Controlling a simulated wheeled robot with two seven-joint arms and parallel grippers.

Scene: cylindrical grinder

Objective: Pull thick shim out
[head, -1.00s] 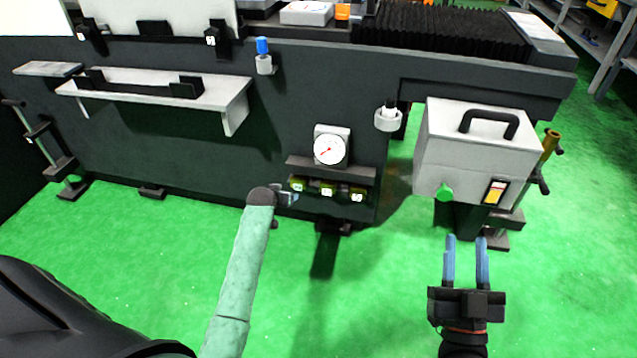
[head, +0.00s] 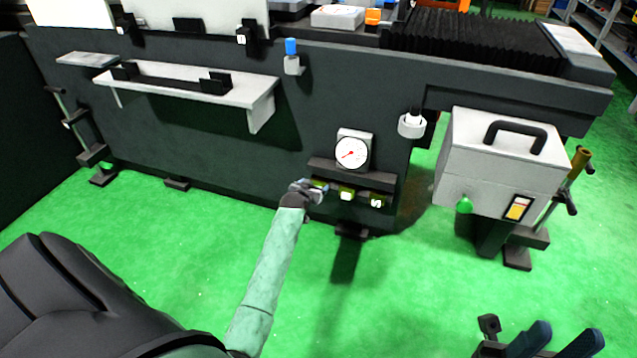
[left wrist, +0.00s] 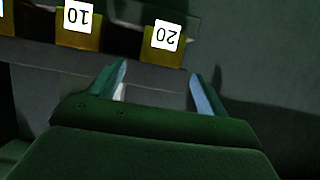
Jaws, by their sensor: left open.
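Several yellow shims with white number tags sit in a row in a dark rack below the gauge. In the left wrist view the shim tagged 20 (left wrist: 155,59) and the one tagged 10 (left wrist: 78,41) appear upside down. The 20 shim is the leftmost in the head view (head: 319,183), partly hidden by my left gripper (head: 312,189). My left gripper (left wrist: 160,82) is open. Its fingertips are just short of the 20 shim, one to each side, with nothing between them. My right gripper (head: 564,330) is open and empty at the bottom right.
The dark rack shelf (head: 350,172) and dial gauge (head: 351,152) are just above the shims. A grey box with a handle (head: 500,165) stands right of them. A white shelf (head: 230,92) juts out at upper left. The green floor in front is clear.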

